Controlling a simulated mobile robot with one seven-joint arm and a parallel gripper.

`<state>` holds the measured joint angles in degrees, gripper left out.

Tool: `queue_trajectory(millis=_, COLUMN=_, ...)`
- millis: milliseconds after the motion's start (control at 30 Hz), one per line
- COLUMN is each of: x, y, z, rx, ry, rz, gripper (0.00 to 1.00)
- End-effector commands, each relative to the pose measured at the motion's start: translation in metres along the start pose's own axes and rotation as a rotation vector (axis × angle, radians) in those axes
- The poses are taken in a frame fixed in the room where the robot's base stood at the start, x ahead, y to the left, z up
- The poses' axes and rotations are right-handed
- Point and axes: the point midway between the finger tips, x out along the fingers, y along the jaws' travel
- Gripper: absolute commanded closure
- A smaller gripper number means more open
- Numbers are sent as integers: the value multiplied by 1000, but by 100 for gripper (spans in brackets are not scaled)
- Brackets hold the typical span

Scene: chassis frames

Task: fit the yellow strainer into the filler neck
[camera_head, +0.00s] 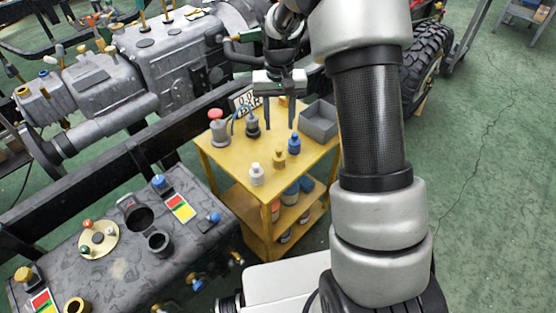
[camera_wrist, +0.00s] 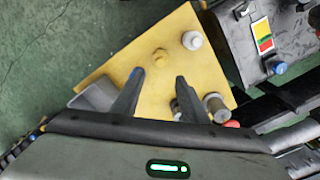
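A small yellow piece (camera_head: 278,158), which looks like the yellow strainer, stands on the yellow cart top. The wrist view shows it (camera_wrist: 161,57) just beyond the gap between my fingertips. My gripper (camera_head: 280,127) is open and empty, above the cart top, fingers pointing down. The wrist view shows both fingers apart (camera_wrist: 159,77). On the dark grey tank at lower left is a round dark opening (camera_head: 140,217) with a raised lid. Beside it stands a short open dark cylinder (camera_head: 159,243). I cannot tell for certain which is the filler neck.
The yellow cart (camera_head: 222,167) also bears a white bottle (camera_head: 256,174), a blue bottle (camera_head: 294,143), a grey bin (camera_head: 319,121) and a red-topped grey canister (camera_head: 218,127). A black frame rail (camera_head: 100,165) runs behind the tank (camera_head: 115,268). Green floor lies open at right.

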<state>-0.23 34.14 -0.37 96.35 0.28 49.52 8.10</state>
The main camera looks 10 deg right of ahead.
Motion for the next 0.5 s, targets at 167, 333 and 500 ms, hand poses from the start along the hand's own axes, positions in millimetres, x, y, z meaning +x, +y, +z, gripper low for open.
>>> queue_trajectory(millis=167, x=38, y=0, z=1, rx=0, ry=-3, rz=0, gripper=60)
queue_trajectory(millis=333, x=53, y=0, z=0, rx=0, ry=-1, rz=0, gripper=60)
queue_trajectory(millis=500, x=61, y=0, z=1, rx=0, ry=-1, rz=0, gripper=60)
